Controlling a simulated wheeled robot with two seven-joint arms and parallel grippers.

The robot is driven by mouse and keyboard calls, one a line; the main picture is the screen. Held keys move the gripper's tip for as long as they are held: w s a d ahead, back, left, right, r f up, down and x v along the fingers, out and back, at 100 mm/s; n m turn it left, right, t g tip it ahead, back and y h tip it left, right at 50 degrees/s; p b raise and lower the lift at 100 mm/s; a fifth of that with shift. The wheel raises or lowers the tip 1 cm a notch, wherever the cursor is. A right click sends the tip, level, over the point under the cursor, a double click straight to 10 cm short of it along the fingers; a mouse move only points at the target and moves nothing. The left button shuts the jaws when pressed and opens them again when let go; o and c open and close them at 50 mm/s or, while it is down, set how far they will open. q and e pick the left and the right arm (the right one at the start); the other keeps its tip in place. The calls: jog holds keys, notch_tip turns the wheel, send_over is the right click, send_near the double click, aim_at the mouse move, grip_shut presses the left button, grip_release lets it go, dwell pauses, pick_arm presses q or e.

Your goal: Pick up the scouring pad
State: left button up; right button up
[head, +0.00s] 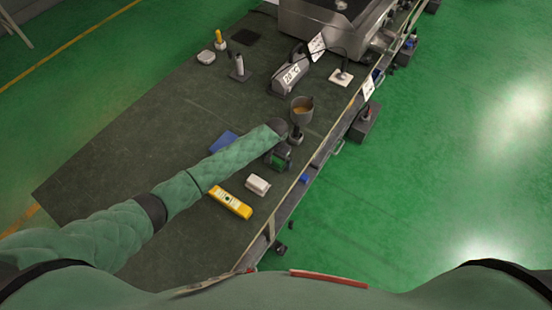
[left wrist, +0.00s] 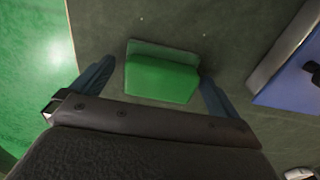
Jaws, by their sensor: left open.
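The scouring pad (left wrist: 162,78) is a green block lying on the dark table top in the left wrist view, near the table edge. My left gripper (left wrist: 157,69) is open, with one blue-grey finger on each side of the pad. The fingers look close to the pad's sides; I cannot tell if they touch it. My right gripper is not in view.
A blue object (head: 223,142) lies beside my left forearm and also shows in the left wrist view (left wrist: 285,88). A white block (head: 257,185) and a yellow tool (head: 230,203) lie nearer me. A brown-topped cup (head: 302,110) stands just beyond. The table's left side is clear.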

pick_arm(q)
jog(key=shift+f, duration=0.25)
jog(key=c, duration=1)
jog(key=shift+c, duration=0.2)
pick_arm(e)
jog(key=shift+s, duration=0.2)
pick_arm(q)
jog(key=shift+r, duration=0.1)
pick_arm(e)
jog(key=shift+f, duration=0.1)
pick_arm(q)
jog(key=shift+r, duration=0.15)
notch_tip(320, 180, up, 4)
jog(key=b, duration=0.2)
jog(key=shift+d+f+b, duration=0.1)
jog(key=shift+f+b, duration=0.15)
jog(key=shift+b, duration=0.05)
jog(key=s+d+r+b, duration=0.3)
jog(key=d+r, duration=0.4)
jog(key=d, duration=0.3)
jog(key=shift+s+d+b, duration=0.25)
jog(key=shift+s+b, duration=0.15)
jog(key=shift+s, duration=0.45)
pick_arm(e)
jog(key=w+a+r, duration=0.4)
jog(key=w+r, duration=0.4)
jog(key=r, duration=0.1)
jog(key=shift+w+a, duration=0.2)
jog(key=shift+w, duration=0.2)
